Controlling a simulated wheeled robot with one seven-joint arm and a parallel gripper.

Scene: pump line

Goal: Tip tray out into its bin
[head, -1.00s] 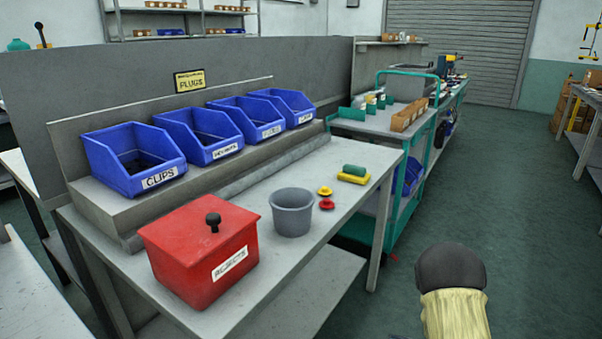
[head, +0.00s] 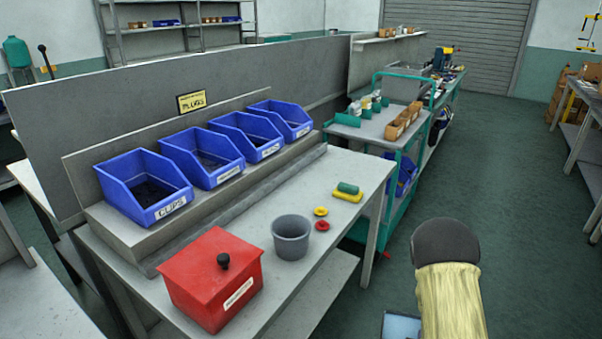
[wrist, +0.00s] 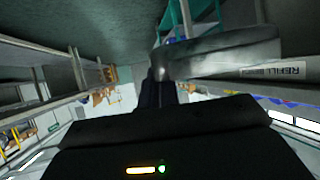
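In the wrist view a dark grey tray (wrist: 225,52) with a white label, seemingly starting "REFILL", spans the upper right. The dark fingers of my gripper (wrist: 158,90) meet its left end and look shut on it. The tray's contents are hidden. My gripper is below the head view, where only my arm shows. Four blue bins stand in a row on the bench's raised shelf: the front one (head: 147,187) reads CLIPS, then a second (head: 205,158), a third (head: 247,136) and a fourth (head: 282,119), whose labels are hard to read.
The bench (head: 310,183) carries a lidded red rejects box (head: 212,280), a grey tub (head: 291,238), small yellow and red parts (head: 321,218) and a green and yellow piece (head: 347,192). A teal cart (head: 370,128) stands beyond. The floor at right is clear.

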